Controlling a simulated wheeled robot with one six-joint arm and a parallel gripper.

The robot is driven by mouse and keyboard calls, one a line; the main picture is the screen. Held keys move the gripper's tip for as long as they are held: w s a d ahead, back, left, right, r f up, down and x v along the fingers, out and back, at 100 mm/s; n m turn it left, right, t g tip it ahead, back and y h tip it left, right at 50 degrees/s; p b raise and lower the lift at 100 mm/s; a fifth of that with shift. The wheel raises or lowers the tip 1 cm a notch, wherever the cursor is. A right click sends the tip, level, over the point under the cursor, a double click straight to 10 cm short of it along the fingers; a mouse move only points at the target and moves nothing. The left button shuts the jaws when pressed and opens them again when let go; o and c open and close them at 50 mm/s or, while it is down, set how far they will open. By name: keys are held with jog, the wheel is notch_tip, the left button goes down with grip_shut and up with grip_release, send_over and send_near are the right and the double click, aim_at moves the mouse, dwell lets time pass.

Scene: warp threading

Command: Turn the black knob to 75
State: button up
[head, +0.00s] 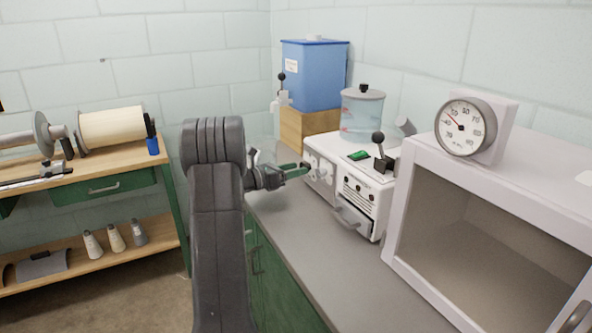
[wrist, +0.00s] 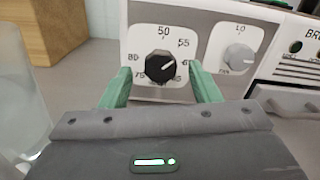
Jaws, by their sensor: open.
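The black knob (wrist: 160,66) sits on a white square dial plate (wrist: 137,42) on the front of a white machine. Around it I read 50 at the top, 55 and 60 to the right, 75 at the lower left and 80 at the left. Its white pointer mark points right and slightly up, toward about 60. My gripper (wrist: 160,74) is open, its green fingers apart on either side of the knob in the wrist view, with gaps at both sides. How far the tips are from the panel is unclear. In the head view my gripper (head: 304,168) is at the machine's left face.
A second, grey knob (wrist: 238,57) on its own plate is close to the right finger. The white machine (head: 362,197) has a black-knobbed lever (head: 378,140) on top. A wooden block (wrist: 48,32) stands at the left. A white cabinet with a gauge (head: 466,126) is at the right.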

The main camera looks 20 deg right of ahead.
jog(key=shift+d, duration=0.5)
jog(key=c, duration=1)
jog(key=shift+f+m+b, duration=0.1)
jog(key=shift+m+b, duration=0.2)
jog(key=shift+b, duration=0.2)
